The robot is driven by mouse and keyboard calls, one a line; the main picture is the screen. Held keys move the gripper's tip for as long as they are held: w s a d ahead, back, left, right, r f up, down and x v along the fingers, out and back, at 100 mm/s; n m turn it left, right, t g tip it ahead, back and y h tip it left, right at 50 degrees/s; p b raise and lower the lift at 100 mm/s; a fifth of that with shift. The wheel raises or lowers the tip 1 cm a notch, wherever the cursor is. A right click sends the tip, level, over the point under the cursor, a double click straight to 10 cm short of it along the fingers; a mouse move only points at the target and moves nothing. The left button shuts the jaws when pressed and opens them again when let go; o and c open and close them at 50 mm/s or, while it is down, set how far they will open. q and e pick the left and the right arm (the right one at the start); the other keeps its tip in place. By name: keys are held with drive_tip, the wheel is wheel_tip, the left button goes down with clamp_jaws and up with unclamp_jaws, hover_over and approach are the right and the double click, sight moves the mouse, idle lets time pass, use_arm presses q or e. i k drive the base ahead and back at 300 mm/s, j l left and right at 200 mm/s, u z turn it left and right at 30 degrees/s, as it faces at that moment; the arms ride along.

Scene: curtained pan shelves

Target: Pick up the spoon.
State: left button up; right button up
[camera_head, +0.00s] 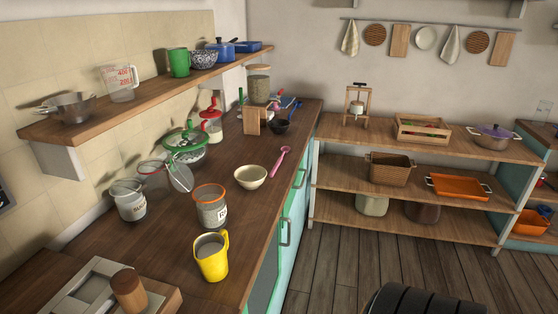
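A pink spoon (280,163) lies on the wooden counter (232,273), close to the counter's right edge. It lies just right of a small cream bowl (250,177) and appears apart from it. Neither of my grippers shows in the head view. A dark ribbed rounded shape at the bottom right looks like a part of my own body.
A yellow mug (211,256) and an orange-rimmed jar (211,208) stand on the counter nearer than the spoon. A green-lidded pot (186,148) and a wooden wall shelf (150,95) are to the left. The plank floor (345,270) right of the counter is clear.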

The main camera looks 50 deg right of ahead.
sight(285, 149)
drive_tip(key=l+z, duration=0.25)
drive_tip(key=z, duration=0.15)
drive_tip(key=l+z, duration=0.25)
drive_tip(key=z, duration=0.2)
drive_tip(key=l+z, duration=0.25)
drive_tip(key=z, duration=0.15)
drive_tip(key=i+l, duration=0.6)
drive_tip(key=l, duration=0.1)
